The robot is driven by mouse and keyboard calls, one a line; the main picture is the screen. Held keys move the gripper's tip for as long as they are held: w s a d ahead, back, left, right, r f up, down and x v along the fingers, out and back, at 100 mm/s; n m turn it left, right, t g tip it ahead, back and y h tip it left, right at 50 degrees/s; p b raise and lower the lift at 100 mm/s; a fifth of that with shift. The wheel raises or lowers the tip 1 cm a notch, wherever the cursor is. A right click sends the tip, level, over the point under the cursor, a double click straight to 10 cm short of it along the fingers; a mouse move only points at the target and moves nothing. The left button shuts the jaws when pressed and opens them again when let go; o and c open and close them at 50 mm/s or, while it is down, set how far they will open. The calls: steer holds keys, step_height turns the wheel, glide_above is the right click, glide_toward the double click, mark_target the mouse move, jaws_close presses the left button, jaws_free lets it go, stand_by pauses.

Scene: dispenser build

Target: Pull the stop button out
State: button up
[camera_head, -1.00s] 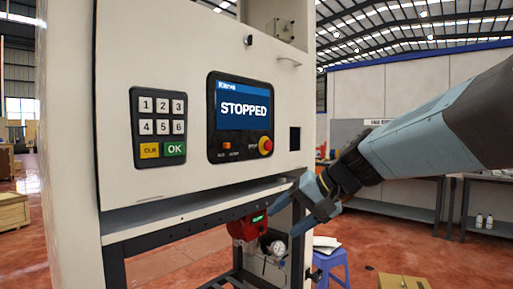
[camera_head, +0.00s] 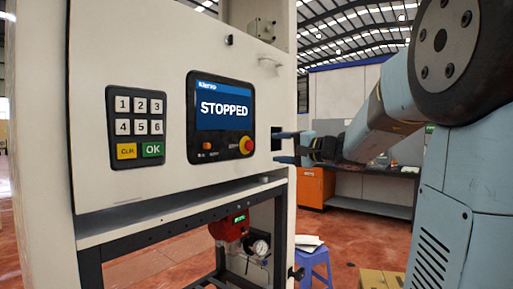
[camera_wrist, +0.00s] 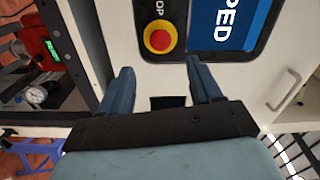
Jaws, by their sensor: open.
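The stop button (camera_head: 246,145) is a red round knob on a yellow collar, at the lower right of the dark control panel. The screen (camera_head: 223,107) above it reads STOPPED. My gripper (camera_head: 275,147) is open and empty, just right of the button, with its two fingers one above the other and pointing at it. In the wrist view the button (camera_wrist: 160,38) lies beyond the open fingertips (camera_wrist: 159,68), roughly centred between them. The fingers look apart from the button, and nothing hides it.
A keypad (camera_head: 138,127) is left of the screen, and a small orange button (camera_head: 207,146) sits below the screen. A handle (camera_wrist: 284,90) sticks out from the cabinet face. A red device (camera_head: 230,227) and a gauge (camera_head: 260,247) are below. A blue stool (camera_head: 314,264) stands at lower right.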

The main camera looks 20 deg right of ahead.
mark_target(251, 146)
steer(key=x, duration=1)
steer(key=shift+w+a, duration=0.2)
steer(key=shift+w, duration=0.05)
steer(key=shift+c, duration=0.2)
jaws_close()
